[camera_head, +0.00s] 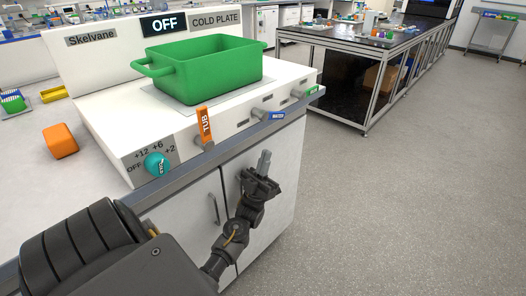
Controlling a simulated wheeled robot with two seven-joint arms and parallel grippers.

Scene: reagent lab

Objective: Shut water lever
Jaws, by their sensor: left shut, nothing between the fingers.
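The blue lever (274,116), with small white lettering that looks like the water label, sticks out from the front of the white cold plate unit (110,118). It points sideways to the right. My left gripper (264,158) is in front of the cabinet, below the blue lever and apart from it. Its fingers point up, are shut and hold nothing. My right gripper does not show.
An upright orange TUB lever (204,122) and a teal knob (156,164) are left of the blue lever; a green lever (308,91) is right. A green tub (210,72) sits on top. The display (164,25) reads OFF. Open floor lies right.

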